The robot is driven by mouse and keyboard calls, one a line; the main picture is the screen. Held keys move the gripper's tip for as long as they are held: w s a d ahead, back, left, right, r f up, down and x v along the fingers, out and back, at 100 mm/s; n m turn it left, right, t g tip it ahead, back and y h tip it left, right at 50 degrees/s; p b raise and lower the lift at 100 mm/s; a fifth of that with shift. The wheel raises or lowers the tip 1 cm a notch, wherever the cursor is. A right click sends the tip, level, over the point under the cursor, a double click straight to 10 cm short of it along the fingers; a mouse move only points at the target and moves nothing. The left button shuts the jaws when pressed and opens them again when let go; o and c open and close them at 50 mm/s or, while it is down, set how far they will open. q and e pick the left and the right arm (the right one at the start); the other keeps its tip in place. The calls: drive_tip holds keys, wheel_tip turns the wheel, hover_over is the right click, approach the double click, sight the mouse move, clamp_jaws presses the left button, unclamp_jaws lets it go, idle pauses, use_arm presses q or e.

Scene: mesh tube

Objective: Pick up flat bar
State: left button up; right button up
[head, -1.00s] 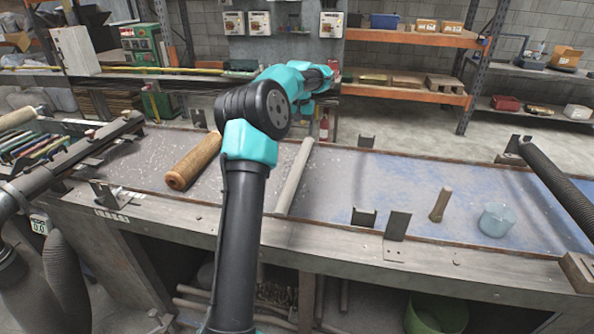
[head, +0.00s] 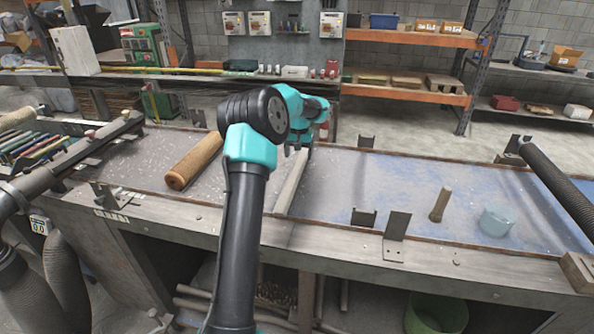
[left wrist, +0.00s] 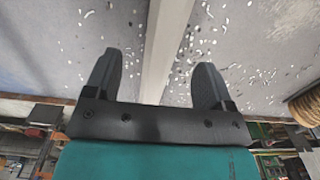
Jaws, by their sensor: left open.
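The flat bar (head: 290,186) is a long pale grey strip lying on the speckled bench top, running from front to back. My left gripper (head: 297,150) is over its far end in the head view, fingers pointing down. In the left wrist view the open fingers (left wrist: 158,64) stand on either side of the bar (left wrist: 165,45), with a gap visible on each side. I cannot tell how high above the bench the fingertips are. My left arm crosses in front of the bench left of the bar. My right gripper is not in view.
A wooden roller (head: 195,160) lies left of the bar. To the right are upright metal brackets (head: 397,225), a short wooden peg (head: 440,204) and a translucent blue cup (head: 496,221). A dark ribbed tube (head: 558,187) lies at far right. The bench is clear just right of the bar.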

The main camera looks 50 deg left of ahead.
sight(297, 167)
use_arm(q)
drive_tip(key=shift+s+f, duration=0.2)
drive_tip(key=shift+f, duration=1.15)
drive_tip(key=shift+s+f, duration=0.2)
drive_tip(key=shift+f, duration=1.1)
drive_tip(key=shift+r, duration=0.1)
clamp_jaws()
